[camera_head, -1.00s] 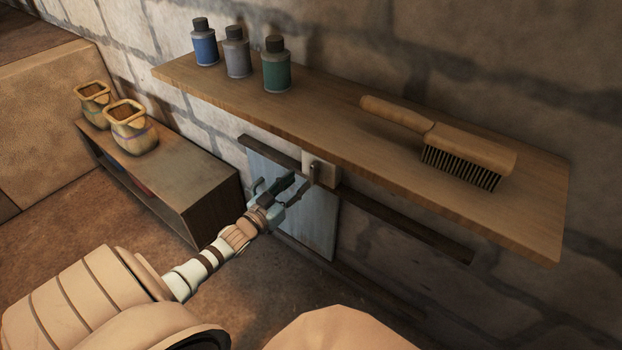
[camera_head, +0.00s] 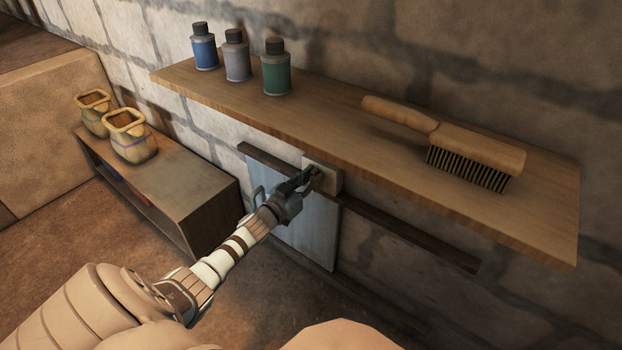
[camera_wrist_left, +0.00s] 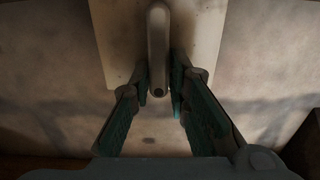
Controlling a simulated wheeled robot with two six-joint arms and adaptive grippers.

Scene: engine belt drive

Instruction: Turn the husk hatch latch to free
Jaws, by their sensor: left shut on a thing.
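The latch is a rounded, upright grey bar (camera_wrist_left: 158,48) on a pale square plate (camera_wrist_left: 201,35) in the left wrist view. In the head view the plate (camera_head: 333,178) sits under the shelf, at the top of a grey-blue hatch panel (camera_head: 318,238). My left gripper (camera_head: 309,177) reaches this plate from the lower left. In the left wrist view its two dark green fingers (camera_wrist_left: 160,92) flank the lower end of the latch, closed on it. The latch points straight up and down in that view. In the head view the fingers mostly hide the latch. My right gripper is out of view.
A wooden shelf (camera_head: 400,180) juts out above the latch, with a brush (camera_head: 465,150) and blue (camera_head: 204,50), grey (camera_head: 237,60) and green (camera_head: 277,73) bottles. Dark rails (camera_head: 420,237) run along the wall. A low cabinet (camera_head: 185,185) with two pots stands left.

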